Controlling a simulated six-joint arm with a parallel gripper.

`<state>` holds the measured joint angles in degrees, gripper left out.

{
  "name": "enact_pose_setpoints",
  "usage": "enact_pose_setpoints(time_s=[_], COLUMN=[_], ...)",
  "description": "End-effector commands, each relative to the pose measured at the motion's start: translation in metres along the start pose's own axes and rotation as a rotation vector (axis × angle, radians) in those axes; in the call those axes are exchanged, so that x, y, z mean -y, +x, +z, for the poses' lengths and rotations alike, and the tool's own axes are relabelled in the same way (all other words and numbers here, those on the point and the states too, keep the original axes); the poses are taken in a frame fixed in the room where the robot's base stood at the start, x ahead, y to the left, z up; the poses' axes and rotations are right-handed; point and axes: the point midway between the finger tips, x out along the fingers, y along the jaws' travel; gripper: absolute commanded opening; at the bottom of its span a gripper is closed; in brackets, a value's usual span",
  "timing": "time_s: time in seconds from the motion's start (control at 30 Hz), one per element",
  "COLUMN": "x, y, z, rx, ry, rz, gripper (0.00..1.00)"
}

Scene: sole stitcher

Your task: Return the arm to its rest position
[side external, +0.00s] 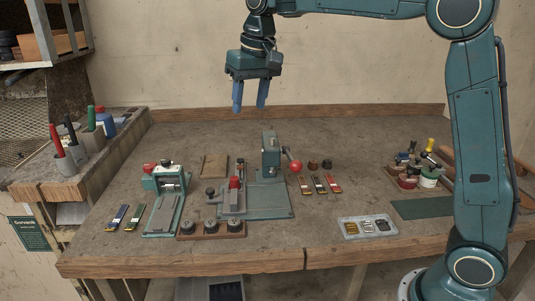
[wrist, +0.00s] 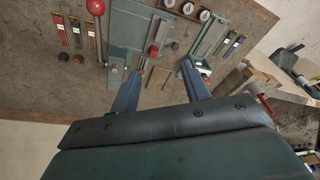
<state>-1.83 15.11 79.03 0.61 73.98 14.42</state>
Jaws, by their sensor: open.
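My gripper (side external: 250,98) is open and empty. It hangs high above the back of the workbench (side external: 330,140), fingers pointing down, apart from everything on the bench. In the wrist view my gripper (wrist: 163,92) shows its two blue fingers spread, with nothing between them but bench and tools far below. The green press with a red ball handle (side external: 270,165) stands below and a little right of the gripper in the side view. It also shows in the wrist view (wrist: 128,35).
A smaller green device (side external: 165,190) stands left of the press. A board with several round dials (side external: 211,229), a metal tray of small parts (side external: 367,227) and a green mat (side external: 420,208) lie near the front. Jars and tools (side external: 415,170) stand at right. Air around the gripper is clear.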

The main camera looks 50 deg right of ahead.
Motion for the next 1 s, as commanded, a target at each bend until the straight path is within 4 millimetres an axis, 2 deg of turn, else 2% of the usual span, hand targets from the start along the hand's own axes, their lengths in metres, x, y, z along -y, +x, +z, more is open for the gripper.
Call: enact_pose_setpoints(time_s=[0.2,0.5,0.77,1.0], x=[-0.015,-0.034,-0.051,-0.066], y=[-0.024,-0.04,-0.039,-0.026], z=[0.045,0.111,0.171,0.226], rx=[-0.048,-0.11,-0.164,-0.216], ry=[-0.038,-0.088,-0.133,-0.173], rz=[-0.01,-0.021,-0.026,-0.03], gripper=[0.47,0.47,0.47,0.47])
